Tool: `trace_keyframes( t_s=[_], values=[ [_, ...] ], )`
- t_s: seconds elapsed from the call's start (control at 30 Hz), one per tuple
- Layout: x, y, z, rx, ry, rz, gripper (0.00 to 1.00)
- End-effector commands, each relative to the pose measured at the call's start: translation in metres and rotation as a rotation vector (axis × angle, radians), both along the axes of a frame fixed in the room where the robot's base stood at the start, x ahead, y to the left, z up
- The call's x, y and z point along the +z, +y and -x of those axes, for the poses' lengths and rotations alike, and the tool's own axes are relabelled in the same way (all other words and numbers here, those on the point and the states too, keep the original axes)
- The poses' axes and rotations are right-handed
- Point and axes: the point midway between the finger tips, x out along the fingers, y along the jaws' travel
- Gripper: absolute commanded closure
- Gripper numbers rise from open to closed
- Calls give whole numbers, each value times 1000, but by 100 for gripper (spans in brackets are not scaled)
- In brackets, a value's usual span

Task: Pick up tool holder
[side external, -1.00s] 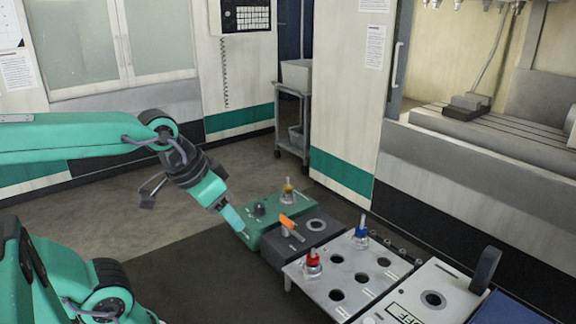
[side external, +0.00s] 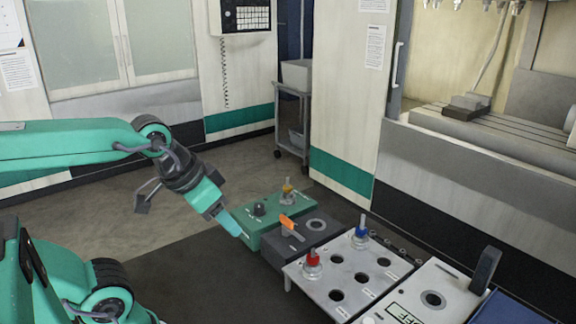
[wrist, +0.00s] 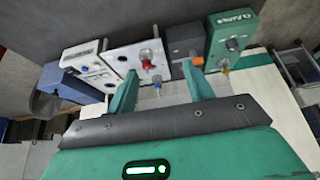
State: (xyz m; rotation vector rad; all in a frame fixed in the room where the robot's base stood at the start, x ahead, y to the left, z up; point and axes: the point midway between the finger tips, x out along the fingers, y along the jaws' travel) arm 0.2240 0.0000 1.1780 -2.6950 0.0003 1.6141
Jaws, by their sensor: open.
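A red tool holder (side external: 312,261) and a blue tool holder (side external: 361,232) stand upright in a light grey rack with several round holes (side external: 318,290). A yellow-topped holder (side external: 287,191) stands on the green box (side external: 262,238) behind. My gripper (side external: 238,233) is left of the rack, near the front of the green box, pointing down and to the right, and apart from every holder. In the wrist view my gripper (wrist: 162,86) has its fingers spread with nothing held; the red (wrist: 147,64) and blue (wrist: 157,85) holders show beyond, between them.
A dark grey fixture (side external: 300,247) with an orange lever (side external: 288,223) lies between the green box and the rack. A white box with a display (side external: 425,300) stands right of the rack. A machine cabinet stands behind. The dark mat (side external: 190,275) in front is clear.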

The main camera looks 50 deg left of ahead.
Motion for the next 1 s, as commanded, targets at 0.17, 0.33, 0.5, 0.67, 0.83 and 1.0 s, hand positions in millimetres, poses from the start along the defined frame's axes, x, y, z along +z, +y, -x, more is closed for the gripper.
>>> trace_keyframes(
  t_s=[0.17,0.33,0.5,0.67,0.83,1.0],
  values=[
    [0,0,0,0,0,0,48],
    [0,0,0,0,0,0,40],
    [0,0,0,0,0,0,33],
    [0,0,0,2,0,1,33],
    [4,2,-6,33,9,13,33],
    [14,7,-22,124,34,50,33]
  ],
)
